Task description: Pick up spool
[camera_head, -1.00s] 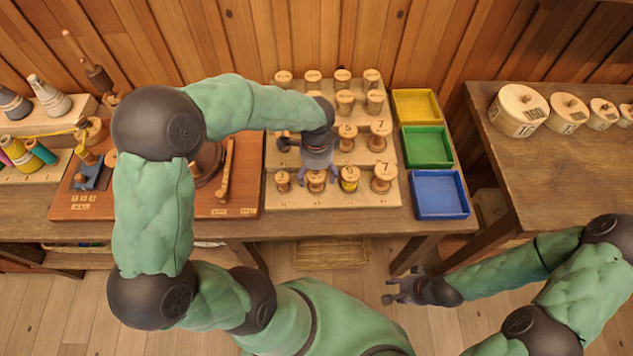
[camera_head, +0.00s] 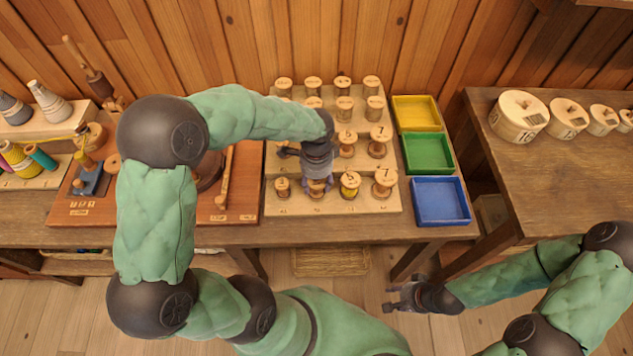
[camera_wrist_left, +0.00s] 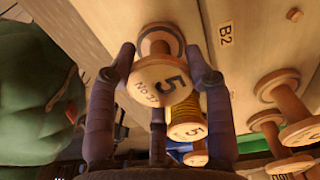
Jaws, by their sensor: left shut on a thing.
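My left gripper (camera_head: 318,186) is over the front row of the stepped wooden spool rack (camera_head: 345,206). Its fingers are shut on a bare wooden spool marked 5 (camera_wrist_left: 158,78), which shows between the fingers in the left wrist view. In the head view the gripper mostly hides this spool. I cannot tell whether its base still touches the rack. A spool with yellow thread (camera_head: 350,184) stands just right of it, also marked 5 in the left wrist view (camera_wrist_left: 186,122). My right gripper (camera_head: 390,299) is open and empty in front of the table.
Several other spools stand on the rack, such as a large one marked 7 (camera_head: 385,181). Yellow (camera_head: 417,98), green (camera_head: 451,155) and blue (camera_head: 467,208) trays lie to the right. A board with tools (camera_head: 130,212) is at the left. Round lidded boxes (camera_head: 519,115) stand on the right table.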

